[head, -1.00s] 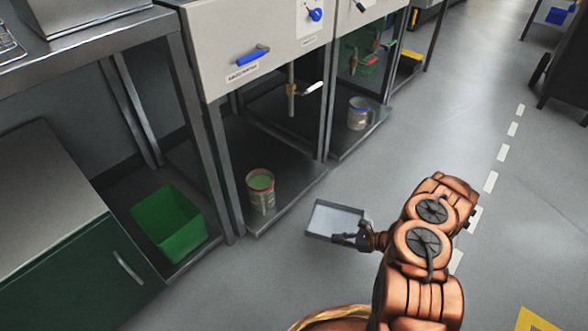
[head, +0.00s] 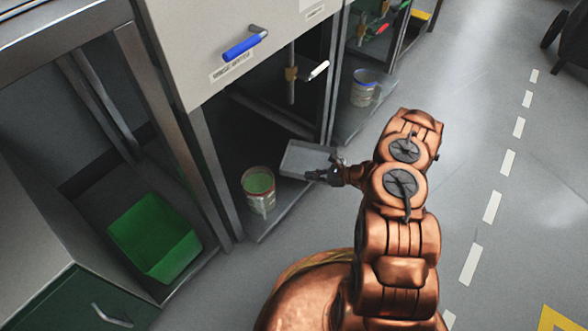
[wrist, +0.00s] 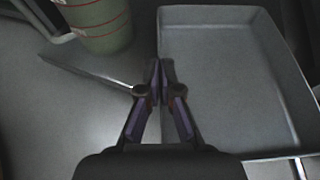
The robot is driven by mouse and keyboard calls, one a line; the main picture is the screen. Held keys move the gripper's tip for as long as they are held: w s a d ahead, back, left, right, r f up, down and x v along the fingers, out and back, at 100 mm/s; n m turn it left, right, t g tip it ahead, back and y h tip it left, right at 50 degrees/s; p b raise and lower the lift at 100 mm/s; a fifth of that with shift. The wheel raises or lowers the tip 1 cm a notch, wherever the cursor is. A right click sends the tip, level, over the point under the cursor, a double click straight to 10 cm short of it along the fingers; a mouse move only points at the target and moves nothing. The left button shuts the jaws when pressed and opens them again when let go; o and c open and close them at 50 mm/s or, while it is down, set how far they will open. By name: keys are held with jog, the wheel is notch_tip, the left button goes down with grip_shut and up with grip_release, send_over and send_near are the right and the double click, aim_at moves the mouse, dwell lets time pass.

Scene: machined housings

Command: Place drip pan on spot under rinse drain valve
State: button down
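The drip pan (head: 303,156) is a shallow grey rectangular tray. My gripper (head: 326,174) is shut on its near rim and holds it about level in front of the bay's opening. In the wrist view, the fingers (wrist: 158,84) pinch the left wall of the pan (wrist: 225,85). A brass drain valve with a white handle (head: 318,70) hangs on a pipe inside the bay, above and behind the pan. The bay's low shelf (head: 262,226) is partly hidden by the pan, and no marked spot shows on it.
A bucket with green contents (head: 258,190) stands on the shelf just left of the pan, and its side shows in the wrist view (wrist: 98,22). Metal posts (head: 212,165) frame the bay. A green bin (head: 153,240) is at left. Another can (head: 364,88) stands in the bay behind.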

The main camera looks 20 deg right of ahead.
aim_at(296, 168)
jog(key=w+a+b, duration=0.1)
jog(key=w, duration=0.1)
jog(key=w+a+b, duration=0.1)
jog(key=w, duration=0.2)
jog(key=w+a+f+b, duration=0.1)
jog(key=w+a, duration=0.1)
jog(key=w, duration=0.1)
jog(key=shift+a, duration=0.1)
notch_tip(296, 168, down, 4)
jog(key=shift+s+r+b, duration=0.15)
jog(key=shift+r+b, duration=0.1)
jog(key=shift+b, duration=0.75)
jog(key=shift+r, duration=0.1)
jog(key=c, duration=1.8)
grip_release()
jog(key=shift+c, duration=0.2)
jog(key=o, duration=0.5)
